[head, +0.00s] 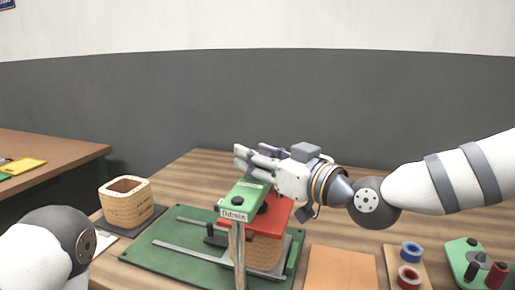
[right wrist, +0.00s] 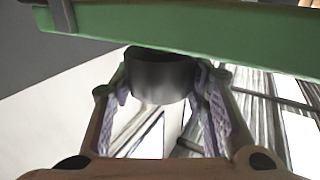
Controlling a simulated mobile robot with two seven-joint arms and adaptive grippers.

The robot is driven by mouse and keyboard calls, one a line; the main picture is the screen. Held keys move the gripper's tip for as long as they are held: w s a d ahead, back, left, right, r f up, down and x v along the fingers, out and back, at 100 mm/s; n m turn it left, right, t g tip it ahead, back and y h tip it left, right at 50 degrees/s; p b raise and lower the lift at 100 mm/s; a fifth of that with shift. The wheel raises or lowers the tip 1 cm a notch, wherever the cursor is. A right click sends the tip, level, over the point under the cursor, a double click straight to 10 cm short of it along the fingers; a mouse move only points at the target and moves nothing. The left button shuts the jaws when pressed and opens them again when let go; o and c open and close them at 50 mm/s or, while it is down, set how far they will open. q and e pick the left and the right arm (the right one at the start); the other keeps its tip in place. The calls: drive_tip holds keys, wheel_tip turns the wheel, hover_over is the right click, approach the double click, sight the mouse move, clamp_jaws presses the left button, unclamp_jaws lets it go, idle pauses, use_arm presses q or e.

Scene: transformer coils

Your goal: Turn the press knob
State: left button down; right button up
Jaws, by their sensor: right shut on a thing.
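The press (head: 240,198) has a green top bar with a white label, on a metal post over a green base plate (head: 160,259). A red plate and a wooden coil block (head: 264,250) sit under the bar. My right gripper (head: 252,160) is at the far end of the green bar. In the right wrist view its two fingers close on a black round knob (right wrist: 160,78), just below the green bar (right wrist: 200,32). The gripped knob is hidden in the head view. Only part of my left arm shows at the lower left; its gripper is out of view.
A hollow wooden coil block (head: 127,205) stands on a dark mat at left. At right are an orange-brown board (head: 341,268), blue (head: 411,252) and red (head: 409,277) rings, and a green block with terminals (head: 463,255). Another table (head: 60,150) stands far left.

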drive_tip(key=o, duration=1.1)
drive_tip(key=shift+s+r, duration=0.1)
drive_tip(key=shift+r, duration=0.2)
drive_tip(key=shift+o, duration=0.2)
drive_tip(key=shift+f, duration=0.1)
drive_tip(key=shift+d, duration=0.1)
drive_tip(key=v, duration=1.2)
